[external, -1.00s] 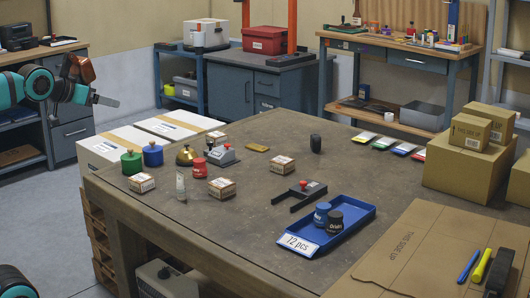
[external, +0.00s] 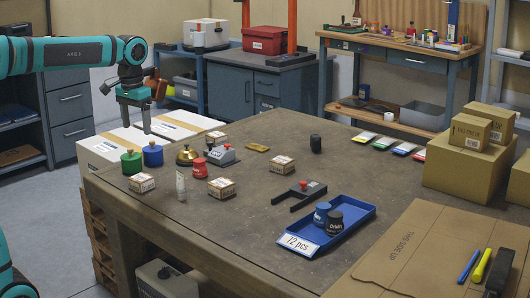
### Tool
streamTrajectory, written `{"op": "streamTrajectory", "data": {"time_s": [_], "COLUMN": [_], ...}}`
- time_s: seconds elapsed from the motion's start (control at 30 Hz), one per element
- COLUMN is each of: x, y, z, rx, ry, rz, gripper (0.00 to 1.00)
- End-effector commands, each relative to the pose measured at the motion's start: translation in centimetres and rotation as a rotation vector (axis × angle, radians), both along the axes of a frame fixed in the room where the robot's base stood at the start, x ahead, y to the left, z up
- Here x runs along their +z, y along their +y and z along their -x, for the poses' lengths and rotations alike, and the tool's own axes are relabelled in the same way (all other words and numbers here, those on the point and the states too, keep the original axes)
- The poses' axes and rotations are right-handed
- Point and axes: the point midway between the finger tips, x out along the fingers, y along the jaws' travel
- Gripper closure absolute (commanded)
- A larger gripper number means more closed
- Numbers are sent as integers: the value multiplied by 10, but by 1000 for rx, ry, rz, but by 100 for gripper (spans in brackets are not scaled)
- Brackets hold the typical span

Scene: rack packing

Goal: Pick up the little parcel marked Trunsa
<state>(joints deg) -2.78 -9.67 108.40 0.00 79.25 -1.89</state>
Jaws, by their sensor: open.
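Several little parcels, small cardboard boxes with white labels, lie on the workbench (external: 250,225). One parcel (external: 141,183) is near the bench's left edge, one parcel (external: 222,188) is right of the white tube, and one parcel (external: 281,164) is farther back. Their label print is too small to read, so I cannot tell which is marked Trunsa. My gripper (external: 147,128) points down, open and empty, above the back left corner of the bench, over the blue and green items. It is apart from every parcel.
A green weight-like item (external: 131,163), a blue one (external: 153,154), a brass bell (external: 187,156), a red item (external: 200,168) and a white tube (external: 181,185) crowd the left side. The front middle is clear.

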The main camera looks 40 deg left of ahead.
Motion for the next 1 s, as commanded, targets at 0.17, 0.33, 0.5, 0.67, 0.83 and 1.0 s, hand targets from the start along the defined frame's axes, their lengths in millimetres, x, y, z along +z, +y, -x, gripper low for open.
{"op": "streamTrajectory", "data": {"time_s": [0.17, 0.33, 0.5, 0.67, 0.83, 1.0], "x": [-7, -31, -62, -90, -114, -124], "y": [1, 1, 1, 1, 1, 1], "z": [-3, -2, -2, -2, -2, -2], "rx": [2, 2, 2, 2, 2, 2], "ry": [38, 40, 39, 39, 37, 35], "rz": [2, 2, 2, 2, 2, 2], "gripper": [22, 22, 22, 22, 22, 22]}}
